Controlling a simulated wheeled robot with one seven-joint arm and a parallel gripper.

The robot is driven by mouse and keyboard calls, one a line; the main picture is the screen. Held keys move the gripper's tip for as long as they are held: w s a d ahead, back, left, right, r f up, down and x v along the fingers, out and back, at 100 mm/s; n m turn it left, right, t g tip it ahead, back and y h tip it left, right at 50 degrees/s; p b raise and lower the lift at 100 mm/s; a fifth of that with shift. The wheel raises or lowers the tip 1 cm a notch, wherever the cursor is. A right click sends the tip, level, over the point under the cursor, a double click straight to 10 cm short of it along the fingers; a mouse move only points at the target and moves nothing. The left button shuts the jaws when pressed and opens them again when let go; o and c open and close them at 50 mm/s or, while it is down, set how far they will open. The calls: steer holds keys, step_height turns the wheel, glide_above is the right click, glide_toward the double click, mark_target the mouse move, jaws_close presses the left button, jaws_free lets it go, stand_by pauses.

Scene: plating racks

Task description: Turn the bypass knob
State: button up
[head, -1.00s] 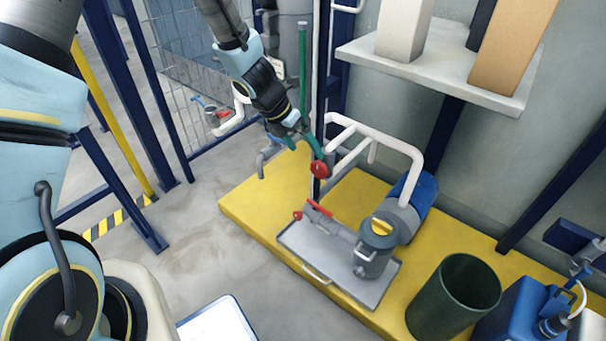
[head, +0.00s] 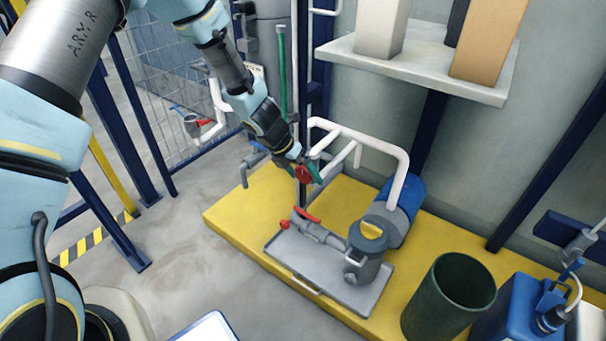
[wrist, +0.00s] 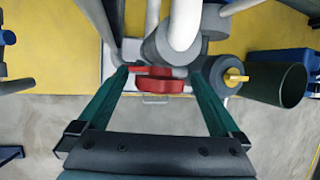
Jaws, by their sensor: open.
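A red round knob (head: 304,174), which I take to be the bypass knob, sits at the pipework above the yellow platform. It also shows in the wrist view (wrist: 162,84), in line with the space between my fingertips. My gripper (head: 305,168) is open, with its green fingers on either side of the knob. In the wrist view my gripper (wrist: 158,74) has a finger left and right of the red shape, with some space visible on each side. I cannot tell whether either finger touches it. The knob's mounting is partly hidden.
White pipes (head: 385,146) stand close to the right of my gripper. Below are a red lever (head: 307,215) and a grey strainer with a yellow top (head: 371,231) over a grey tray (head: 330,275). A dark green bin (head: 440,300) stands at right. A shelf (head: 430,60) hangs above.

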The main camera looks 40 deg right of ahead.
steer(key=c, duration=1.4)
steer(key=shift+o, duration=0.2)
steer(key=shift+t, duration=0.4)
steer(key=t+b, duration=0.1)
steer(key=t+y, duration=0.1)
steer(key=t, duration=0.1)
steer(key=m+t+b, duration=0.1)
steer(key=t, duration=0.1)
steer(key=shift+s+f+b, duration=0.1)
steer(key=shift+s+b, duration=0.2)
steer(key=m+t+y+b, duration=0.1)
steer(key=t, duration=0.3)
steer(key=shift+b, duration=0.35)
steer(key=shift+t+b, duration=0.4)
steer(key=shift+t, duration=0.4)
steer(key=shift+m, duration=0.3)
